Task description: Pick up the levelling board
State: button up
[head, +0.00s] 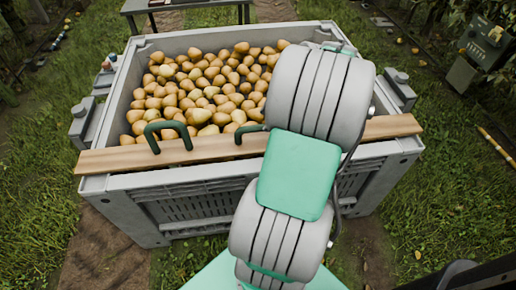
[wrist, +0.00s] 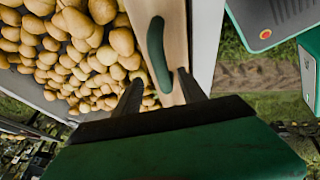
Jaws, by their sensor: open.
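The levelling board (head: 205,150) is a long wooden plank with two dark green handles. It lies across the near rim of the bin, its ends on the side walls. The left handle (head: 168,134) and part of the other handle (head: 250,130) show in the head view; my arm covers part of the board's right half. In the wrist view the board (wrist: 178,30) runs up the picture, and one handle (wrist: 158,52) lies just beyond my gripper (wrist: 160,82). My gripper is open, with the handle's near end in line with the gap between its fingers. I cannot tell the remaining distance. The head view hides my gripper.
The grey bin (head: 140,216) is full of yellow-brown pears (head: 205,88). A dark table (head: 185,5) stands behind it. A grey-green box (head: 485,45) stands at the upper right.

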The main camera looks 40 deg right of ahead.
aim_at(258, 126)
jog(key=x, duration=0.2)
jog(key=b+x, duration=0.1)
jog(key=x, duration=0.1)
jog(key=a+x, duration=0.1)
jog(key=x, duration=0.2)
jog(key=shift+w, duration=0.1)
jog(key=shift+r, duration=0.15)
grip_shut()
dwell(0.3)
jog(key=shift+d+r, duration=0.15)
